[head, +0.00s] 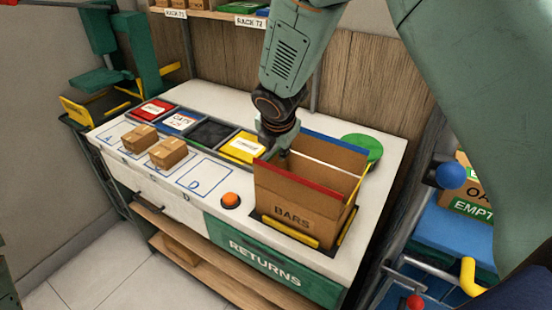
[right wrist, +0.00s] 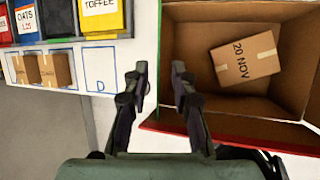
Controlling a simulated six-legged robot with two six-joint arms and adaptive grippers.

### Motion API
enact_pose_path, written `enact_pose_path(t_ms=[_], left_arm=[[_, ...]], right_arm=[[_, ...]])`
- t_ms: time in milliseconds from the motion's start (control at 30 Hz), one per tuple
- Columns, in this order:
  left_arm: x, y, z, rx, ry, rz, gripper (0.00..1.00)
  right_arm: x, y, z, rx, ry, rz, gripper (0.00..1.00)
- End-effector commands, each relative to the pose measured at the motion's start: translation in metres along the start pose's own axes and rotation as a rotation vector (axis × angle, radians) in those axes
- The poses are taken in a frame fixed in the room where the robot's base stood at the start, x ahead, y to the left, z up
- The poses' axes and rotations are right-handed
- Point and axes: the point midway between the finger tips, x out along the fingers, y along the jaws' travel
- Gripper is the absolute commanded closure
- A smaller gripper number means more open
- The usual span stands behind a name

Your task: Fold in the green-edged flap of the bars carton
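The bars carton (head: 292,216) stands open at the right end of the white counter. Its red-edged flap (head: 297,181) stands up at the front, with a blue-edged flap (head: 335,143) at the back and a yellow-edged one (head: 357,184) at the right. In the right wrist view, the green-edged flap (right wrist: 157,50) shows edge-on as a thin line on the carton's left side; in the head view it is mostly hidden. My right gripper (right wrist: 159,70) is open and empty, its fingertips appearing on either side of the green edge. I cannot tell whether they touch. My left gripper is out of view.
A small box marked 20 NOV (right wrist: 245,59) lies inside the carton. Two small boxes (head: 167,153) (head: 140,137) stand on the marked squares. An orange button (head: 230,200) is left of the carton, and a green disc (head: 364,147) lies behind it. Colored bins (head: 243,148) line the back.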

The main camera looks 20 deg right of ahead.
Motion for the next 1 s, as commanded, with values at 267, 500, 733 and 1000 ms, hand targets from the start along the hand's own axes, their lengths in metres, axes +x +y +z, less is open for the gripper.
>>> enact_pose_path(t_ms=[267,500,733,1000], left_arm=[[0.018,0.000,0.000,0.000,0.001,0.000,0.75],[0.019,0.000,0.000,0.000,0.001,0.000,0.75],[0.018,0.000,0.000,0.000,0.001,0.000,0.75],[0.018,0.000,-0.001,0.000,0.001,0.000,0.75]], right_arm=[[0.037,0.000,0.000,0.003,0.001,0.000,0.75],[0.041,0.000,0.001,0.002,0.000,0.000,0.75],[0.041,0.001,0.001,0.003,0.000,0.000,0.82],[0.041,0.001,0.001,0.003,0.000,0.000,1.00]])
